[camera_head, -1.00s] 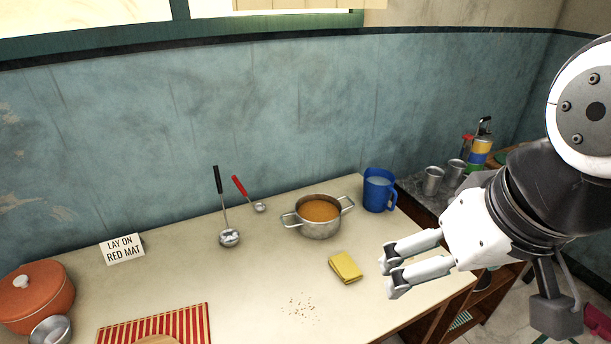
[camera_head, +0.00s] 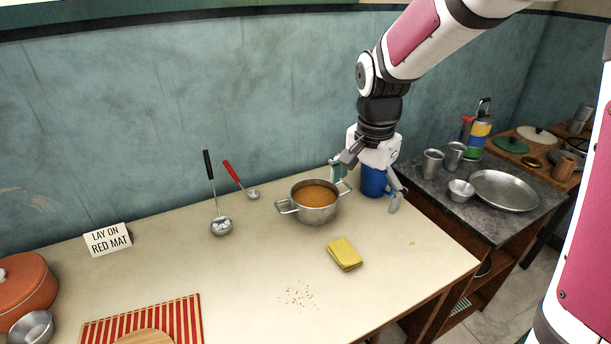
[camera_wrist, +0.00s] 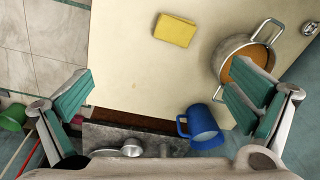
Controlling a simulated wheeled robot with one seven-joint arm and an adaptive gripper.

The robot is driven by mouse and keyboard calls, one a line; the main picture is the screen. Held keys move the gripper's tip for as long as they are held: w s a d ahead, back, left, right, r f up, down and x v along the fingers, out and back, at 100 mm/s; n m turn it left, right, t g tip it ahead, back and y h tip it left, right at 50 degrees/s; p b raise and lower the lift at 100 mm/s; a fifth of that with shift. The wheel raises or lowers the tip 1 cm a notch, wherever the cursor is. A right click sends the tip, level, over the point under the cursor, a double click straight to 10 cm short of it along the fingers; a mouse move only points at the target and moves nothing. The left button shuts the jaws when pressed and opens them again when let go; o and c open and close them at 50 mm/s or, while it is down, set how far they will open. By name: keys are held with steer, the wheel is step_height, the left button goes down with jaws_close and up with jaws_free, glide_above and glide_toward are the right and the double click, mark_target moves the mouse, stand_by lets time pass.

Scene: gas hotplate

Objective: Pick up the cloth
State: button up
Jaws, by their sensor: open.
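The yellow folded cloth (camera_head: 344,253) lies flat on the cream table, in front of the metal pot and to its right. In the wrist view the cloth (camera_wrist: 175,30) is near the top, apart from the fingers. My gripper (camera_head: 366,190) is above the table's back right part, behind the cloth, in front of the blue mug. In the wrist view my gripper (camera_wrist: 160,105) has its two green-padded fingers wide apart with nothing between them held.
The pot (camera_head: 315,203) of orange-brown food and the blue mug (camera_head: 374,182) stand close to my gripper. Crumbs (camera_head: 299,295) lie left of the cloth. Two ladles (camera_head: 221,226) lie farther left. A red striped mat (camera_head: 187,318) is at front left. The table right of the cloth is clear.

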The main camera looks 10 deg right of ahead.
steer(key=w+f+m+g+b, duration=0.1)
steer(key=w+f+m, duration=0.3)
steer(key=w+f, duration=0.5)
glide_above(344, 249)
step_height(344, 249, down, 10)
steer(key=shift+w+d+f+b, duration=0.15)
steer(key=shift+f+b, duration=0.05)
steer(key=shift+b, duration=0.1)
steer(key=shift+s+f, duration=0.2)
steer(key=shift+f, duration=2.4)
steer(key=c, duration=0.8)
steer(key=shift+r, duration=0.1)
steer(key=shift+r, duration=0.6)
step_height(344, 249, up, 2)
steer(key=shift+r, duration=0.2)
steer(key=s, duration=1)
steer(key=s+r, duration=0.1)
steer(key=s, duration=0.5)
steer(key=shift+r+p, duration=0.1)
steer(key=shift+p, duration=0.2)
